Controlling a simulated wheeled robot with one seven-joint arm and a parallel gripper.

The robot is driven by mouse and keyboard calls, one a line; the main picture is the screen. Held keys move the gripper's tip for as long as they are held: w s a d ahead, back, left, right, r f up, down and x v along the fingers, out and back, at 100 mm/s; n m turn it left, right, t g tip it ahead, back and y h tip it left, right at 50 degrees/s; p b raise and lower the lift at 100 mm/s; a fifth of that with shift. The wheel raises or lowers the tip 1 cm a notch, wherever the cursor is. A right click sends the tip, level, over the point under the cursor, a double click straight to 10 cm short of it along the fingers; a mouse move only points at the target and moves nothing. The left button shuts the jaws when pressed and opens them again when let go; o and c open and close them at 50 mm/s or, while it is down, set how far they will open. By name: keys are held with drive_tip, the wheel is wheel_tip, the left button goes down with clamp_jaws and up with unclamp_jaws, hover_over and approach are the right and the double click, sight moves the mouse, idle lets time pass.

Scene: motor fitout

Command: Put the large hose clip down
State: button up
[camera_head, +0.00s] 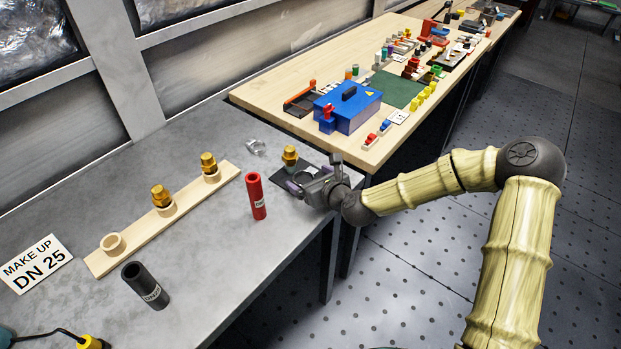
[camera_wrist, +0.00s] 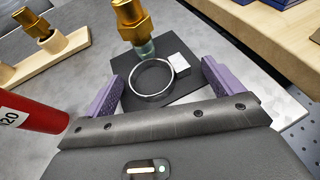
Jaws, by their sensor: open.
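The large hose clip, a silver ring with a pale square block (camera_wrist: 181,64), lies on a dark mat (camera_wrist: 126,68) in the wrist view. My gripper (camera_wrist: 163,76) is open, its purple fingers apart on either side of the clip, with visible space between them and the ring. In the head view my gripper (camera_head: 300,184) is low over the bench near its right edge; the clip is hard to make out there. A brass fitting (camera_wrist: 132,20) stands just beyond the ring; it also shows in the head view (camera_head: 290,154).
A red tube (camera_head: 256,196) stands left of my gripper. A wooden rack (camera_head: 135,242) holds brass fittings. A black tube (camera_head: 146,286) and a "DN 25" sign (camera_head: 38,264) are nearer. Another clear-looking clip (camera_head: 255,146) lies behind. A blue box (camera_head: 347,107) stands on the wooden bench.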

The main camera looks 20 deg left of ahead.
drive_tip(key=shift+d+r, duration=0.1)
drive_tip(key=shift+r, duration=0.05)
drive_tip(key=v, duration=1.2)
idle(0.5)
